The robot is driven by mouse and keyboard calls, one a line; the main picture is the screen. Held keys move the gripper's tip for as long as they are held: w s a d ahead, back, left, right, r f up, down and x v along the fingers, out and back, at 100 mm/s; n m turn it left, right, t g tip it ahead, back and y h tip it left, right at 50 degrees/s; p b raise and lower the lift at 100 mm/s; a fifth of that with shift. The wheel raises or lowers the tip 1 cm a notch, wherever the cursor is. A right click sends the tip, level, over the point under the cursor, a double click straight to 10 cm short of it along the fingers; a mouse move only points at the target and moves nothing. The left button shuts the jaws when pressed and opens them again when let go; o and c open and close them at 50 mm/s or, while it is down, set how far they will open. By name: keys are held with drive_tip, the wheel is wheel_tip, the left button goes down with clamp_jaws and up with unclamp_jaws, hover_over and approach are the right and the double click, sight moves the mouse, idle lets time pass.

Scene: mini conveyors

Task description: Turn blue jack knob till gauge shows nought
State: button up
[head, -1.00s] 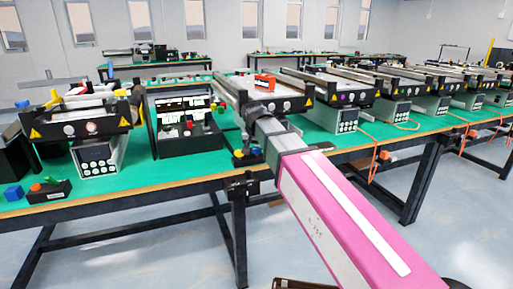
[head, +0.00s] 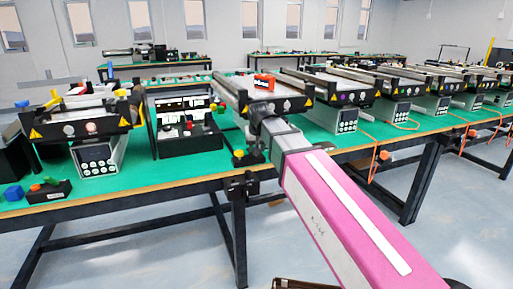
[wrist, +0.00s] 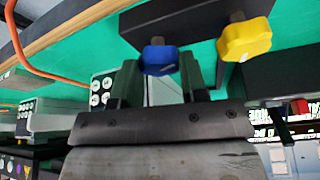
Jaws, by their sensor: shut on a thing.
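The blue jack knob (wrist: 160,60) sits between the two fingers of my gripper (wrist: 158,76) in the wrist view, with a finger on each side. My gripper is shut on it. A yellow knob (wrist: 245,38) stands beside it to the right, outside the fingers. The yellow knob also shows in the head view (head: 238,155), at the table's front edge. In the head view my arm hides the blue knob and my fingertips. I cannot make out the gauge or its reading in either view.
The green table (head: 120,182) carries several mini conveyors, one (head: 80,118) at the left. A black unit with lit displays (head: 185,125) stands left of my arm. A red block (head: 263,80) lies on the conveyor behind my wrist. An orange cable (wrist: 40,70) shows in the wrist view.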

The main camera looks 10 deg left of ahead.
drive_tip(key=shift+n+y, duration=0.3)
drive_tip(key=shift+n, duration=0.4)
drive_tip(key=o, duration=0.9)
drive_tip(key=shift+o, duration=0.2)
drive_tip(key=v, duration=1)
drive_tip(key=shift+r, duration=0.4)
